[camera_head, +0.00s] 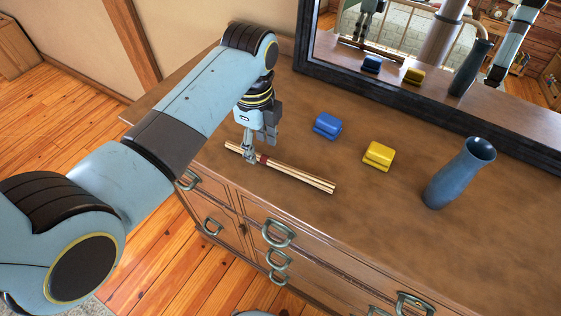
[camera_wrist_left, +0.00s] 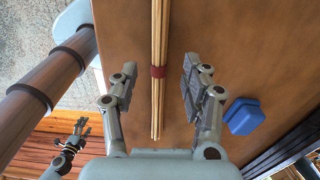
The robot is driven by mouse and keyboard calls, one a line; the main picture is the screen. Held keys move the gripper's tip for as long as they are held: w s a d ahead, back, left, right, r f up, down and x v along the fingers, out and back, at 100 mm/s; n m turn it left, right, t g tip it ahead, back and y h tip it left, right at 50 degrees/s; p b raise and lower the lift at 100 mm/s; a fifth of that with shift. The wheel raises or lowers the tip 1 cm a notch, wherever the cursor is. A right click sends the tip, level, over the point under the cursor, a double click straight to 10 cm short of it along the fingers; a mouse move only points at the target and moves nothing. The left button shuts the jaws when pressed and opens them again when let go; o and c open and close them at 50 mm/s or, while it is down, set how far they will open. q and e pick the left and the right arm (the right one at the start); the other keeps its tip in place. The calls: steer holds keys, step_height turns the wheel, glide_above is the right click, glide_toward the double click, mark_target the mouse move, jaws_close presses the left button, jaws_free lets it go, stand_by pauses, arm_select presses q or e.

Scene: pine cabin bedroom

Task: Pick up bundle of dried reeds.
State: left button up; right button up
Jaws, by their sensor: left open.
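The bundle of dried reeds (camera_head: 300,178) is a thin, pale bundle with a dark red band, lying on the brown dresser top near its front edge. My left gripper (camera_head: 250,157) points down at the bundle, close to the band. In the left wrist view the bundle (camera_wrist_left: 160,45) runs between the two spread fingers of my left gripper (camera_wrist_left: 155,90), with a gap on each side. The fingers are open and hold nothing. My right gripper (camera_wrist_left: 80,128) is small at the lower left of the left wrist view, away from the reeds; its jaw state is unclear.
On the dresser top (camera_head: 400,225), a blue block-like object (camera_head: 327,125), a yellow one (camera_head: 378,156) and a dark blue vase (camera_head: 460,172) stand right of the reeds. A dark-framed mirror (camera_head: 420,98) stands behind them and reflects them. Drawer handles (camera_head: 278,233) stick out in front.

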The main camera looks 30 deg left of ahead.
arm_select(q)
steer(key=shift+f, duration=1.45)
jaws_close()
steer(key=shift+r, duration=0.15)
